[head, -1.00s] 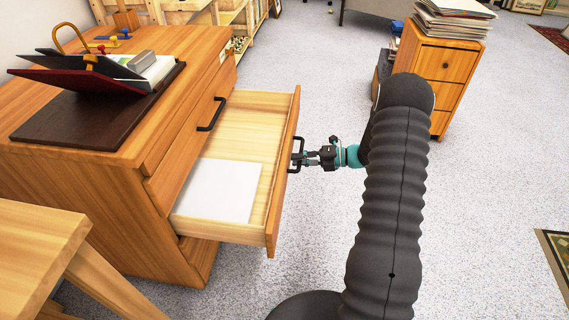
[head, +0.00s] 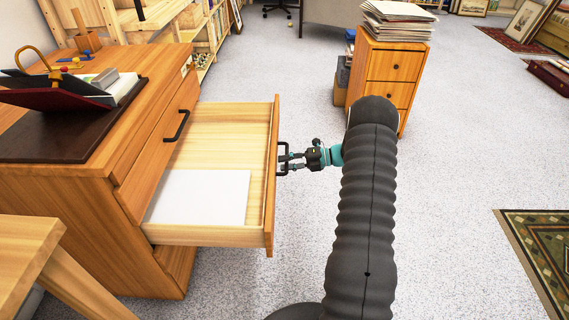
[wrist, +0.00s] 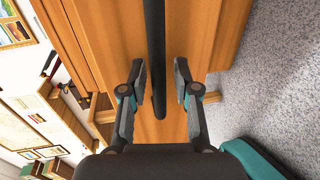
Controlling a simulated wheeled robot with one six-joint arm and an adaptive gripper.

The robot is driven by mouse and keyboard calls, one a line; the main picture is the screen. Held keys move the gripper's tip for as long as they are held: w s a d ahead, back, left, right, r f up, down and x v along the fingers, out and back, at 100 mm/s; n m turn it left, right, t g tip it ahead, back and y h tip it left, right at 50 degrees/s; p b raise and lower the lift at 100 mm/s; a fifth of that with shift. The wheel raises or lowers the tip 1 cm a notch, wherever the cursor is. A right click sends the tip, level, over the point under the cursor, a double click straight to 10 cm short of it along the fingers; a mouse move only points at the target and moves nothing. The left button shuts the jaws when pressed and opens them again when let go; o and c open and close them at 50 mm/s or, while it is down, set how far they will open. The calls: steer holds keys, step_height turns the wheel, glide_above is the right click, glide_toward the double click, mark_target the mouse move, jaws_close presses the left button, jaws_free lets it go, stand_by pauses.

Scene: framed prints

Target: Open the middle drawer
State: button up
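The wooden desk cabinet (head: 75,200) stands at left in the head view. One drawer (head: 225,130) is pulled well out, below a shut drawer front with a black handle (head: 177,126). A white sheet (head: 200,196) lies inside the open drawer. The open drawer's black handle (head: 283,158) is on its outer face and also shows in the wrist view (wrist: 155,50). My gripper (head: 290,159) is at this handle. In the wrist view my two fingers (wrist: 161,88) stand apart, one on each side of the bar, with a visible gap at the right finger.
A small drawer unit (head: 392,75) with stacked papers stands at the back right. A wooden stool or table (head: 28,245) is close at front left. A patterned rug (head: 545,245) lies at right.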

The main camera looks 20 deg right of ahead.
stand_by(0.3)
steer(key=v, duration=1.2)
steer(key=shift+w+n, duration=0.1)
steer(key=shift+n, duration=0.2)
